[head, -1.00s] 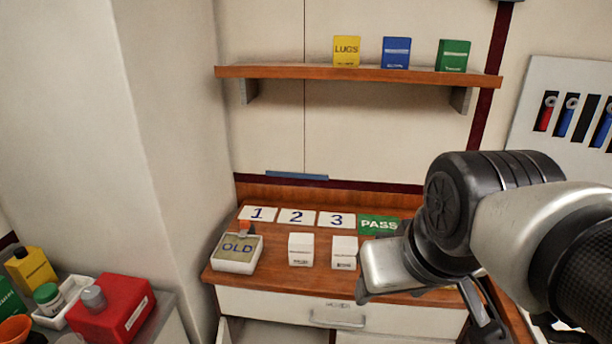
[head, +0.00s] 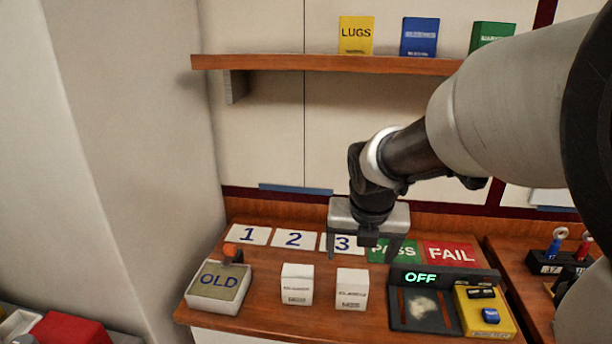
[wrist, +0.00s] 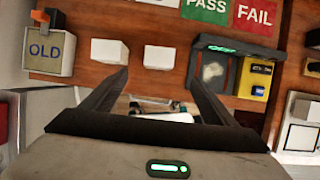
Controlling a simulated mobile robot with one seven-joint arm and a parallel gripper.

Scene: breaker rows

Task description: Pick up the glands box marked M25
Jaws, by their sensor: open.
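Two small white boxes stand side by side on the wooden bench, the left one (head: 297,284) and the right one (head: 351,289). Each has small dark print on its front, too small to read, so I cannot tell which is marked M25. My gripper (head: 363,250) is open and empty, above the bench near the 3 and PASS cards. In the wrist view, the right white box (wrist: 158,57) shows ahead, between the fingertips (wrist: 158,80). The left white box (wrist: 109,52) lies just beyond the left fingertip. Neither box is seen touched.
An OLD tray (head: 219,288) stands left of the boxes. A dark tester reading OFF (head: 421,278) and a yellow device (head: 485,312) are to the right. Number cards and a FAIL card (head: 450,253) lie behind. A shelf (head: 300,64) above holds yellow, blue and green boxes.

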